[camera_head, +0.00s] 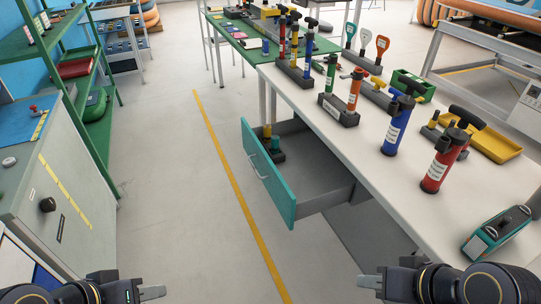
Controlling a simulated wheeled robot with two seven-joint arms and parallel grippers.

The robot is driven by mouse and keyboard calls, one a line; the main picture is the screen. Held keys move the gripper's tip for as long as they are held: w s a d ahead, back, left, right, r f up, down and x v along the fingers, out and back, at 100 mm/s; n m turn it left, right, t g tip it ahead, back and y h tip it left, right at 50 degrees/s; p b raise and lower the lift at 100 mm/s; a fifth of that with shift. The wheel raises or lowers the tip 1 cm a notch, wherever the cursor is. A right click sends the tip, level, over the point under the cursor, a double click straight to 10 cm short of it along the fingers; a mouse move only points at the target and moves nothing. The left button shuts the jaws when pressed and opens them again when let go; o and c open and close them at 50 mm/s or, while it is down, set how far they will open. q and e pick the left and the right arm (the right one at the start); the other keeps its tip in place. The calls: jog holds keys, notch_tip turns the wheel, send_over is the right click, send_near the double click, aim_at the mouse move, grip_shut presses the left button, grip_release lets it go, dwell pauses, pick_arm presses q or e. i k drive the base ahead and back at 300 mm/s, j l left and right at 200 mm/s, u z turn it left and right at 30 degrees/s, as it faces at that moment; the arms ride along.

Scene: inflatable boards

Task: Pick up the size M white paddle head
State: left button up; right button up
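My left gripper (152,292) is at the bottom left, over the floor and far from these pieces. My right gripper (368,282) is at the bottom, in front of the workbench, also far from them. Neither visibly holds anything; their finger gaps are unclear.
An open drawer (270,190) with a teal front juts from the workbench into the aisle. A blue pump (398,126), a red pump (446,160) and a yellow tray (490,143) stand on the bench. Green shelves (85,75) line the left. The aisle floor (175,190) is clear.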

aim_at(365, 35)
jog(key=z, duration=0.75)
jog(key=l+z, duration=1)
jog(key=i+l+z, duration=0.15)
jog(key=l+z, duration=0.2)
jog(key=z, duration=0.15)
jog(key=i+l+z, duration=0.1)
jog(key=i+l, duration=0.25)
jog(key=i+l+z, duration=0.15)
jog(key=i, duration=0.35)
jog(key=i+l+z, duration=0.1)
jog(key=i+l, duration=0.25)
jog(key=i+u, duration=0.2)
jog(key=i, duration=0.85)
jog(key=i+l+u, duration=0.2)
jog(key=i, duration=0.85)
jog(key=i+j+u, duration=0.15)
jog(key=i+u, duration=0.35)
jog(key=i+l+u, duration=0.1)
jog(key=i+u, duration=0.35)
jog(key=i+l+u, duration=0.25)
jog(key=i+u, duration=0.25)
jog(key=i+j+u, duration=0.2)
jog(key=i+u, duration=0.7)
jog(key=i+l+u, duration=0.15)
jog(key=i+u, duration=0.3)
jog(key=i, duration=0.2)
jog(key=i+u, duration=0.2)
jog(key=i, duration=0.5)
jog(key=i+l+u, duration=0.2)
jog(key=i, duration=0.5)
